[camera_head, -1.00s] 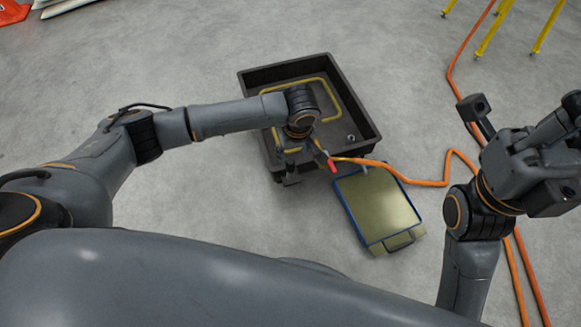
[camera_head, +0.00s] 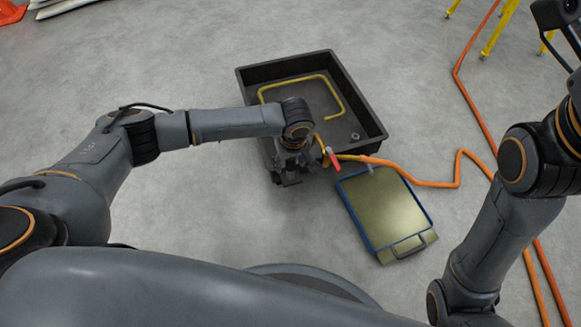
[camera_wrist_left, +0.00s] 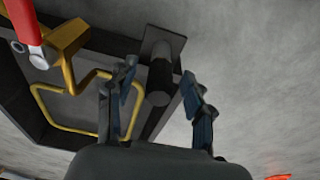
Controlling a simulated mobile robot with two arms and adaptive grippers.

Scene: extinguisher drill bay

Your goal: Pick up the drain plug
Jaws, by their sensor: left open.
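The tray (camera_head: 352,85) is a dark, square box on the floor. In the left wrist view, a dark cylinder (camera_wrist_left: 160,82) with a square plate (camera_wrist_left: 163,42) stands at the tray's outer wall; it looks like the drain plug. My left gripper (camera_wrist_left: 158,73) is open, its two blue-grey fingers on either side of the cylinder in that view. I cannot tell whether they touch it. In the head view my left gripper (camera_head: 288,172) is at the tray's near side and hides the cylinder. Of my right gripper, only a dark part shows at the top right edge.
A yellow bent tube (camera_head: 300,80) and a small metal piece (camera_head: 355,136) lie in the tray. A red-tipped handle (camera_head: 331,157) is beside my left gripper. An orange hose (camera_head: 425,183) runs right. A blue-edged, greenish panel (camera_head: 385,210) lies near the tray. Yellow legs (camera_head: 495,38) stand behind.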

